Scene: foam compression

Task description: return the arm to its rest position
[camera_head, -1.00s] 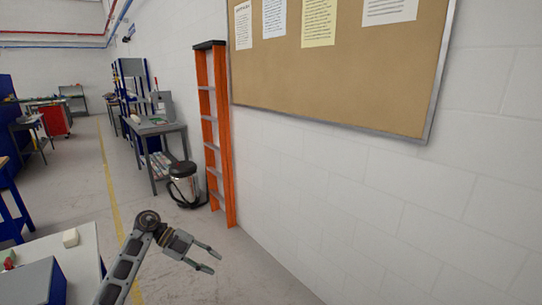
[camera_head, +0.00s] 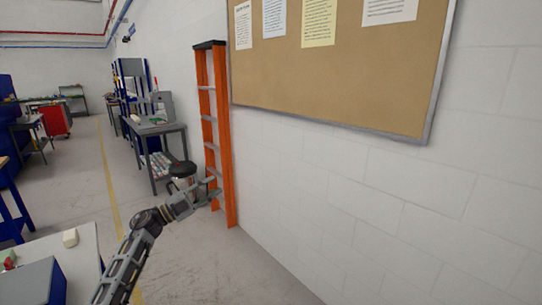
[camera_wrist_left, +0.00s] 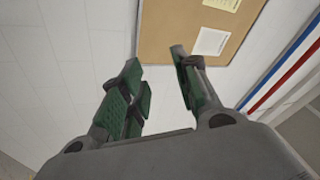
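My left arm (camera_head: 128,266) comes in from the bottom left in the head view. Its gripper (camera_head: 212,188) is raised and points up and to the right, in front of the orange ladder (camera_head: 226,150) in the picture. In the left wrist view the gripper (camera_wrist_left: 158,75) shows two green-padded fingers standing apart with nothing between them. Behind the fingers are the wall and part of the cork board (camera_wrist_left: 165,30). My right gripper is not in view.
A table (camera_head: 85,248) with a blue-grey box (camera_head: 35,283) and a small whitish block (camera_head: 70,238) stands at the lower left. A metal bin (camera_head: 182,170) stands by the ladder, partly behind the gripper. A grey workbench (camera_head: 160,128) stands farther back. The floor at lower centre is clear.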

